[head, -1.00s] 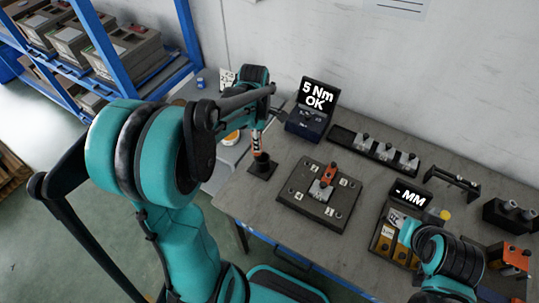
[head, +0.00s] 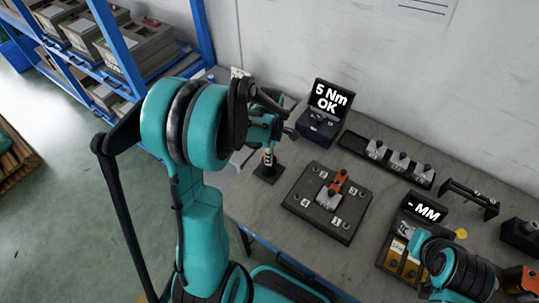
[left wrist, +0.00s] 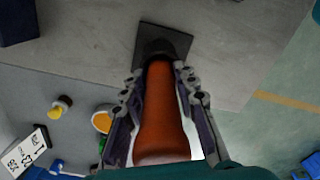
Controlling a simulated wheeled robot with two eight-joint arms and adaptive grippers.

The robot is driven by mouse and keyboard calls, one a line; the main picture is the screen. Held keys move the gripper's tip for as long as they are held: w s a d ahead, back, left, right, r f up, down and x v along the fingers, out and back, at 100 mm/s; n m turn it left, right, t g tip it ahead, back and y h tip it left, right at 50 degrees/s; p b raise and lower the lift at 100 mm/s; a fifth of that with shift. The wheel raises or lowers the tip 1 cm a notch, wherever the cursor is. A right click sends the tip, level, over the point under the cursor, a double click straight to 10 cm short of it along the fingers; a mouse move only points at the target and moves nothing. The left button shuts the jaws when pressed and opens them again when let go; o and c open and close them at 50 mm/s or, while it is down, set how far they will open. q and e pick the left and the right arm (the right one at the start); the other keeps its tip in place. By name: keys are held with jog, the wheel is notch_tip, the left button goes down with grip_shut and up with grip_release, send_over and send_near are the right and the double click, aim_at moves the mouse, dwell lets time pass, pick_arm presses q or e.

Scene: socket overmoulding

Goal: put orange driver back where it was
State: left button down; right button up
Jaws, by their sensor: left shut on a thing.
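The orange driver (left wrist: 162,115) is between the fingers of my left gripper (left wrist: 160,88), which is shut on its handle. Its lower end meets the black collar of a stand with a square black base (left wrist: 178,40). I cannot tell whether it is fully seated. In the head view my left gripper (head: 270,134) is over the left end of the table, with the driver (head: 268,156) below it and above the stand's base (head: 266,175). My right arm shows at the lower right, but its fingers cannot be made out.
A display reading "5 Nm OK" (head: 327,98) stands behind the stand. A dark fixture plate (head: 312,222) with an orange-and-grey part (head: 332,189) lies to the right. A rack of grey parts (head: 348,144) and a "- MM" display (head: 425,211) are farther right. Blue shelving is at the left.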

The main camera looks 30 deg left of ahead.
pick_arm(q)
jog(key=shift+f, duration=0.1)
jog(key=c, duration=1.2)
grip_release()
